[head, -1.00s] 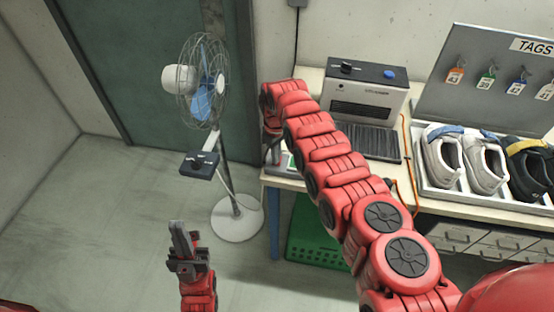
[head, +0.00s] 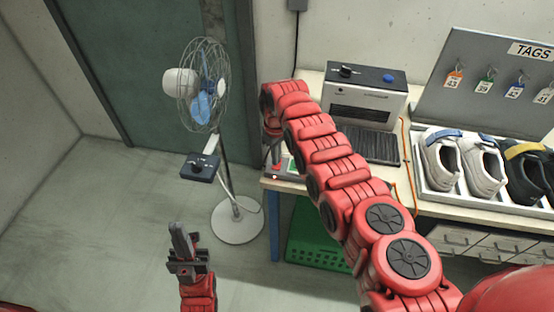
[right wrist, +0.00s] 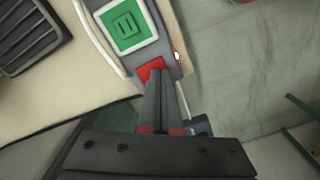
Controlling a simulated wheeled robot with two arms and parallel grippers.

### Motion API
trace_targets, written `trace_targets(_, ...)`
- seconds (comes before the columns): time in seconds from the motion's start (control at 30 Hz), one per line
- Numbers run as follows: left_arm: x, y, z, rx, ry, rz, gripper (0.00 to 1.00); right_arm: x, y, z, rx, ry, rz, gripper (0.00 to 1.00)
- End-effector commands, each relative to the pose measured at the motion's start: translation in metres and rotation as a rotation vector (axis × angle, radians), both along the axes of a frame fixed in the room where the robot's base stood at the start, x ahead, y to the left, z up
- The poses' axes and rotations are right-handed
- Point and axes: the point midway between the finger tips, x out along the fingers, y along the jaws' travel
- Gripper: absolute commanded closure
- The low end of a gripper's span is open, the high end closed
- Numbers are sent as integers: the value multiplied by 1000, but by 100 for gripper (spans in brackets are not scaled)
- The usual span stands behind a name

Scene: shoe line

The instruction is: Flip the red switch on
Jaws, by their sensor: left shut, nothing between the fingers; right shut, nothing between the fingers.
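A small bright light (right wrist: 177,55) shows at the panel's edge. In the head view the red switch (head: 277,169) is a small red patch at the table's left edge, mostly hidden by my right arm. My left gripper (head: 183,245) is shut and empty, above the floor.
A standing fan (head: 203,85) is left of the table (head: 470,208). A green crate (head: 312,240) lies underneath. The floor at left is clear.

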Motion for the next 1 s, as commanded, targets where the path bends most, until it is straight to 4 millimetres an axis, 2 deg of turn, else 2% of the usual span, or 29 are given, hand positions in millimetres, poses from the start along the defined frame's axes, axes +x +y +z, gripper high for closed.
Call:
trace_targets(0.1, 0, 0, 11, 0, 0, 0, 100, 1, 0, 15, 0, -3, -1, 100)
trace_targets(0.5, 0, 0, 32, 0, 0, 0, 100, 0, 0, 47, 0, -1, 0, 100)
trace_targets(1.0, 0, 0, 31, 0, 0, 0, 100, 0, 0, 48, 0, -1, 0, 100)
